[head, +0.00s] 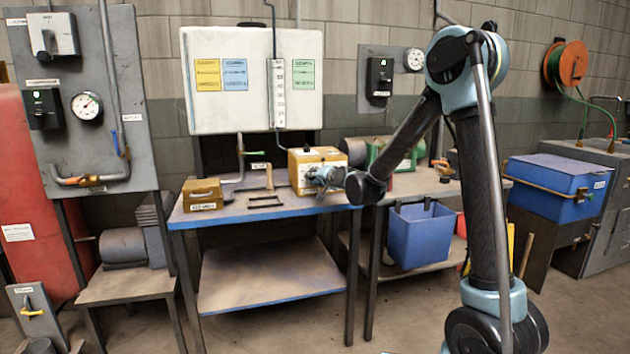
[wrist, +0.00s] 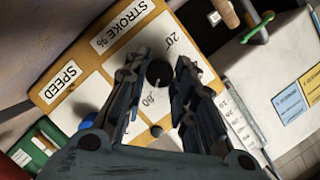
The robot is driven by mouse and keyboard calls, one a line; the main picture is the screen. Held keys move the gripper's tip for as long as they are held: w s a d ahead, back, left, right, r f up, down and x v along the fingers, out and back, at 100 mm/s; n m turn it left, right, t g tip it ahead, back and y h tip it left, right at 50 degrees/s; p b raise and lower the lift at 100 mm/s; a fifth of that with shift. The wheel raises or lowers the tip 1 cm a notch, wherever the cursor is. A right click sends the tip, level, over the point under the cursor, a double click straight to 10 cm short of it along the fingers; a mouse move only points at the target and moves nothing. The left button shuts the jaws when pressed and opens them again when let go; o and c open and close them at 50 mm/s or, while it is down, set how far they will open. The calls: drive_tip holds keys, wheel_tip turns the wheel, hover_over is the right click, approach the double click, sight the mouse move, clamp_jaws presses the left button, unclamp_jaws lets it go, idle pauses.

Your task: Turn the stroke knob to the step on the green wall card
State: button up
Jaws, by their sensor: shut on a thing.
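The ochre pump box (head: 318,158) stands at the right end of the blue-edged bench. Its face shows in the wrist view (wrist: 60,85), tilted, with "STROKE %" and "SPEED" labels and printed numbers such as 20 and 80. The round black stroke knob (wrist: 159,73) sits on that face. My gripper (wrist: 160,68) is shut on it, one finger on each side; it also shows in the head view (head: 324,177). The fingers hide part of the scale, and I cannot tell the knob's step. The green wall card (head: 303,74) hangs on the white tank; its writing is too small to read.
Yellow (head: 207,75) and blue (head: 235,74) cards hang left of the green one, beside a white level scale (head: 278,92). A small ochre box (head: 202,194) and a dark frame (head: 265,201) lie on the bench (head: 240,213).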

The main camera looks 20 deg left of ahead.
drive_tip(key=shift+d+f+n, duration=0.1)
drive_tip(key=shift+n, duration=0.2)
drive_tip(key=o, duration=1.1)
drive_tip(key=shift+f, duration=0.1)
drive_tip(key=shift+c, duration=0.2)
drive_tip(key=shift+s+d, duration=0.1)
drive_tip(key=shift+s, duration=0.05)
drive_tip(key=v, duration=1.1)
drive_tip(key=shift+s+d+r, duration=0.15)
drive_tip(key=shift+d+r, duration=0.05)
drive_tip(key=shift+r, duration=0.05)
